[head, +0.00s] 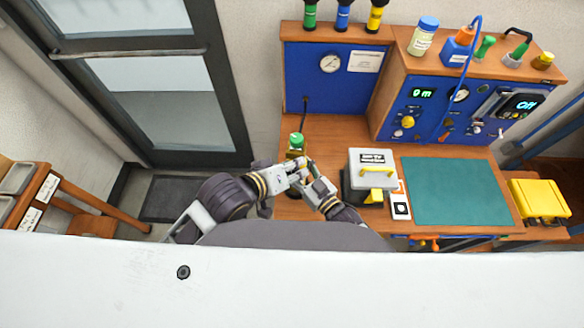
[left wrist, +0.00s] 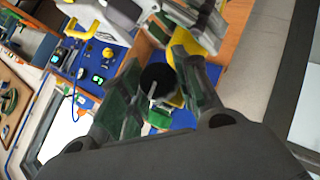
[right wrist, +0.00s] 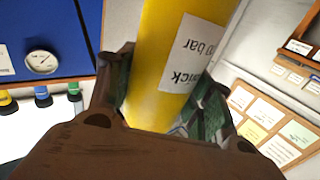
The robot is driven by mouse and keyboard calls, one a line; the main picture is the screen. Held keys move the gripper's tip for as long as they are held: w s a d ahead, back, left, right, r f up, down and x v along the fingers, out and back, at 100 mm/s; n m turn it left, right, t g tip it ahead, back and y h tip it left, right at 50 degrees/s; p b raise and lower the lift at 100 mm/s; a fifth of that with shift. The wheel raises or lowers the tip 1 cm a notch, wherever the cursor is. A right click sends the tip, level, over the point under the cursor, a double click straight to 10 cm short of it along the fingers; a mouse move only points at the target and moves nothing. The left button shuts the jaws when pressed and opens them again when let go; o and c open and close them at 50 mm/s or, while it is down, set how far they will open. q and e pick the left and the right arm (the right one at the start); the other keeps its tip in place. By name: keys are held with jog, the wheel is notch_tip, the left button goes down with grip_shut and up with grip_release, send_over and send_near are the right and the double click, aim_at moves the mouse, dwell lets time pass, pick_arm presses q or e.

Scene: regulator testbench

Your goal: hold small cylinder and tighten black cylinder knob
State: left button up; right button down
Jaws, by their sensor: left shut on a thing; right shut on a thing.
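The small cylinder (right wrist: 172,60) is yellow with a white "10 bar" label and fills the middle of the right wrist view. My right gripper (right wrist: 160,105) is shut around it. The black cylinder knob (left wrist: 156,79) is a dark round end between the fingers of my left gripper (left wrist: 157,72), which is shut on it. Yellow shows just behind the knob in the left wrist view. In the head view my left gripper (head: 300,176) and my right gripper (head: 318,186) are close together over the bench's left part, and they largely hide the cylinder and knob.
A green-topped item (head: 297,141) stands just beyond my grippers. A grey box with a yellow handle (head: 376,180) is close on the right, then a green mat (head: 455,191). The blue panel with a gauge (head: 330,63) rises behind. A yellow case (head: 538,199) is at far right.

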pick_arm(q)
jog(key=m+y, duration=0.2)
jog(key=y, duration=0.2)
jog(key=shift+f, duration=0.15)
jog(key=m+y, duration=0.1)
jog(key=y, duration=0.1)
jog(key=m+t+y, duration=0.1)
jog(key=y, duration=0.2)
jog(key=shift+m, duration=0.4)
jog(key=shift+a, duration=0.1)
dwell(0.4)
jog(key=o, duration=1.1)
jog(key=shift+c, duration=0.2)
